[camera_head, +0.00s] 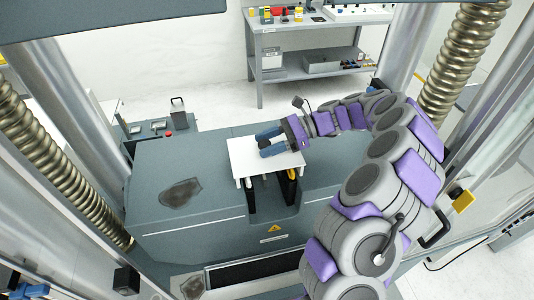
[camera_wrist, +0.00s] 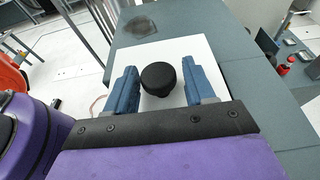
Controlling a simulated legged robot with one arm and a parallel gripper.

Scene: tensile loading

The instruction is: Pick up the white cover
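The white cover (camera_head: 242,158) is a flat white plate lying on top of the grey machine base, over a front slot. It also shows in the wrist view (camera_wrist: 195,46), with a round black knob (camera_wrist: 158,77) standing on it. My gripper (camera_head: 267,141) is over the cover, reaching in from the right. In the wrist view its two blue fingers (camera_wrist: 158,68) are apart, one on each side of the knob, with a gap visible on both sides. The knob is largely hidden by the fingers in the head view.
The grey machine base (camera_head: 170,225) has a dark patch on its left. Metal columns and ribbed bellows (camera_head: 465,55) stand on both sides. A control panel with a red button (camera_head: 168,134) is at the back left. A workbench (camera_head: 310,24) stands behind.

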